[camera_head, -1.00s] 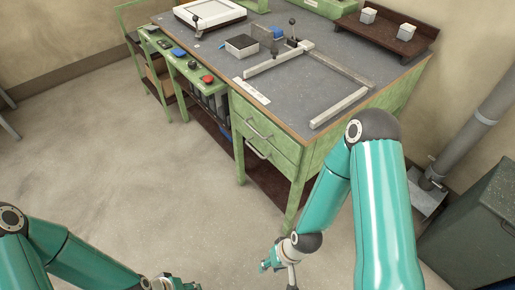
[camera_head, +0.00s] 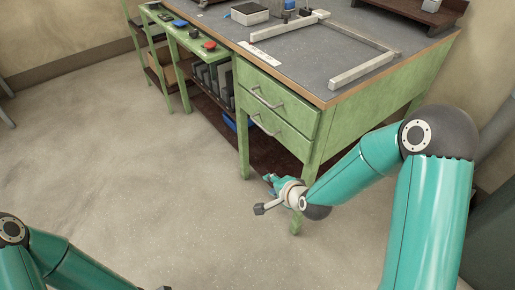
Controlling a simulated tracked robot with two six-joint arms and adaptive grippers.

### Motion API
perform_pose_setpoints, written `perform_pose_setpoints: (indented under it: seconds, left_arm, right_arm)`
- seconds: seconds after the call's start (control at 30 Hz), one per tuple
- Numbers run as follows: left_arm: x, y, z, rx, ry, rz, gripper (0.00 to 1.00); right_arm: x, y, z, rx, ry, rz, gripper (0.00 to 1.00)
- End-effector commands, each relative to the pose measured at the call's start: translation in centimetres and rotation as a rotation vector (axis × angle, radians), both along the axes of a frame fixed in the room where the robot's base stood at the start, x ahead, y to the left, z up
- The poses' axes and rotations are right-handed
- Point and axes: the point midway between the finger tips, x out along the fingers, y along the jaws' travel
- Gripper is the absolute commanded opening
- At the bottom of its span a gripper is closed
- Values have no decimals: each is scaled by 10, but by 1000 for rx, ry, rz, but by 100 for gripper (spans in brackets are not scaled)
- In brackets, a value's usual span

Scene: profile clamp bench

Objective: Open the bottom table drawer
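The green table (camera_head: 340,128) has two stacked drawers on its front. The bottom drawer (camera_head: 287,137) is a green panel with a metal bar handle (camera_head: 265,125), and it looks shut. The top drawer (camera_head: 285,100) above it has a similar handle and also looks shut. My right gripper (camera_head: 266,194) is below and in front of the bottom drawer, near the table's front leg, apart from the handle. It is small and seen from an angle, so its finger opening is unclear. My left gripper is almost wholly cut off at the bottom edge; only a tiny tip (camera_head: 164,288) shows.
A grey tabletop carries a metal frame (camera_head: 362,68) and a small tray (camera_head: 249,14). A lower green side bench (camera_head: 180,38) stands to the left. A dark lower shelf (camera_head: 270,156) lies under the drawers. The floor (camera_head: 120,150) in front is clear.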

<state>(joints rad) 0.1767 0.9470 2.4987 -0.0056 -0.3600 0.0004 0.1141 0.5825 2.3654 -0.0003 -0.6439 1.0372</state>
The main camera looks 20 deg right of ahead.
Motion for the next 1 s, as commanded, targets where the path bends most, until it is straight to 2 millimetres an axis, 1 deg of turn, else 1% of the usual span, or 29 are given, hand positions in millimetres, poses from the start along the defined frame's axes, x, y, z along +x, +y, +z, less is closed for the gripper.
perform_pose_setpoints:
  seconds: [0.03, 0.1, 0.2, 0.33, 0.4, 0.5, 0.67, 0.77, 0.87, 1.0]
  left_arm:
    - [0, 0, -42, 0, 0, 0, 40]
    - [0, 0, -68, 0, 0, 0, 40]
    - [0, 0, -98, 0, 0, 0, 40]
    - [0, 0, -124, 0, 0, 0, 40]
    - [0, 0, -132, 0, 0, 0, 40]
    - [0, 0, -138, 0, -1, 0, 40]
    - [0, 0, -138, 0, -1, 0, 40]
    - [0, 0, -139, 0, -1, 0, 40]
    - [0, 0, -140, 0, -1, 0, 40]
    - [0, 0, -144, 0, -1, 0, 40]
  right_arm:
    - [16, -6, -15, 64, -66, -79, 37]
    - [34, -14, -7, 170, -147, -186, 37]
    - [52, -24, 8, 319, -252, -306, 37]
    - [64, -34, 27, 480, -353, -405, 37]
    - [68, -37, 35, 542, -388, -436, 37]
    - [71, -40, 44, 597, -417, -463, 37]
    - [81, -42, 47, 621, -427, -474, 37]
    - [93, -41, 44, 620, -428, -474, 37]
    - [111, -41, 39, 619, -426, -473, 37]
    - [140, -41, 32, 618, -426, -473, 37]
